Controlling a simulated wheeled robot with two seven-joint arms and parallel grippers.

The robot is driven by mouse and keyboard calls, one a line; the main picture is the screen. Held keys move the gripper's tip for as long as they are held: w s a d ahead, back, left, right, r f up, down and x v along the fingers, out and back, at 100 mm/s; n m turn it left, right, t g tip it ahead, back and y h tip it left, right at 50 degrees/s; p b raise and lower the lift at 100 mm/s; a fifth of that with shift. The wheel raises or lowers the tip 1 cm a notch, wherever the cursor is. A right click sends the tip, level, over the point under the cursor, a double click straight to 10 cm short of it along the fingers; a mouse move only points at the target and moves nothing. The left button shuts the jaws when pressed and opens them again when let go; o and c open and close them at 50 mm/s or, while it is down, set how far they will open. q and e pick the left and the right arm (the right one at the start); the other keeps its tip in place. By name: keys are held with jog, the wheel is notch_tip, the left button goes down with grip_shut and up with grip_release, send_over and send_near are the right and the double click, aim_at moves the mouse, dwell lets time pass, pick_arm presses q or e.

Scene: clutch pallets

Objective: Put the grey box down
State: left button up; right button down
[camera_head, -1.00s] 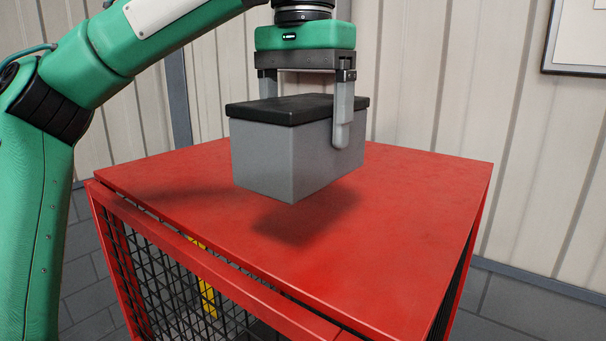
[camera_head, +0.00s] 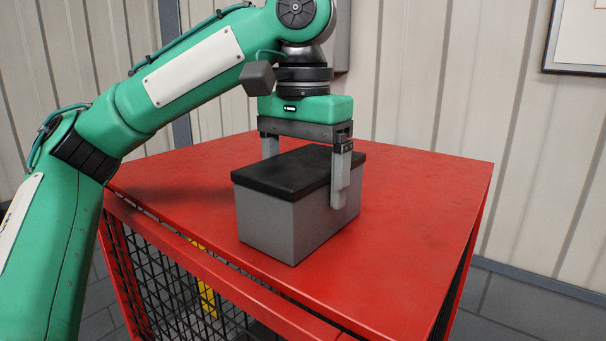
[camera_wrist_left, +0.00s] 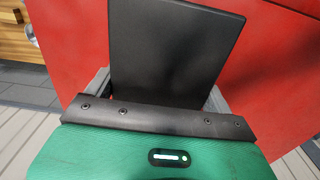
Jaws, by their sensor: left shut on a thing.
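The grey box (camera_head: 290,222) has a black lid (camera_head: 290,172) and is upright in the head view, at or very close to the red top (camera_head: 415,215) of the mesh-sided cage. Its shadow no longer shows a clear gap beneath it. My left gripper (camera_head: 305,180) comes from above and is shut on the box, one finger on the near right side, the other mostly hidden behind it. In the left wrist view the black lid (camera_wrist_left: 172,50) fills the space between the fingers. My right gripper is not in view.
The red top is clear around the box. The cage has black mesh sides (camera_head: 150,265) with something yellow (camera_head: 205,290) inside. A panelled wall (camera_head: 440,80) with a framed picture (camera_head: 575,40) stands behind. A wooden thing (camera_wrist_left: 15,35) shows in the wrist view's corner.

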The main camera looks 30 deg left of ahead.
pick_arm(q)
jog(key=shift+s, duration=0.15)
jog(key=o, duration=1.1)
notch_tip(320, 180, up, 12)
jog(key=shift+r, duration=0.1)
dwell(0.7)
